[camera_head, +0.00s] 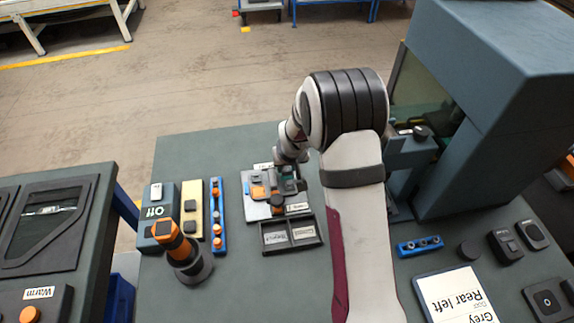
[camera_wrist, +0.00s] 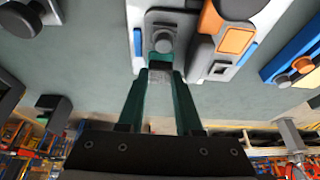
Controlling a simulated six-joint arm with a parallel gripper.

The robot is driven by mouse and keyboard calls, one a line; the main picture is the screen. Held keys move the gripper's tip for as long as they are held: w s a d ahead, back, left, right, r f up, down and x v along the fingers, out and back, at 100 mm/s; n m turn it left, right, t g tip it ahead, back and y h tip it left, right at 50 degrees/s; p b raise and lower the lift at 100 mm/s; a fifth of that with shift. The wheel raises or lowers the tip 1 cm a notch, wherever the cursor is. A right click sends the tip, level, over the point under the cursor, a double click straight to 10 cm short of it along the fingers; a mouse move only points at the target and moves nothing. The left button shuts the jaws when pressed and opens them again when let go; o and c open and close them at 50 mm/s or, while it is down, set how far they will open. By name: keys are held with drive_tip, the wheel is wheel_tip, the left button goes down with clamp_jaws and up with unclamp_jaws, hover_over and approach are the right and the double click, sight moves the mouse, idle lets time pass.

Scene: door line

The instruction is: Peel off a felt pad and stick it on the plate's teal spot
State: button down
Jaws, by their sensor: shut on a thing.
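My gripper (camera_wrist: 162,76) has dark green fingers, close together at their tips around a small dark piece (camera_wrist: 160,66). I cannot tell whether this piece is a felt pad. It sits directly in front of a grey block with a round grey knob (camera_wrist: 163,41) in the wrist view; I cannot tell if they touch. In the head view my gripper (camera_head: 289,185) is low over the right part of a light grey plate (camera_head: 257,213) carrying orange, blue and dark parts.
A dark tray with two labelled compartments (camera_head: 291,248) lies in front of the plate. Left stand a blue rail with orange knobs (camera_head: 217,215), a tan switch block (camera_head: 192,210) and an orange-topped post (camera_head: 184,258). A large blue-grey machine (camera_head: 490,110) rises at right.

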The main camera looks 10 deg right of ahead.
drive_tip(key=shift+f, duration=0.65)
idle(1.3)
drive_tip(key=c, duration=0.5)
unclamp_jaws()
drive_tip(key=shift+r, duration=0.1)
drive_tip(key=v, duration=1.5)
drive_tip(key=shift+r, duration=0.3)
drive_tip(key=shift+d, duration=0.1)
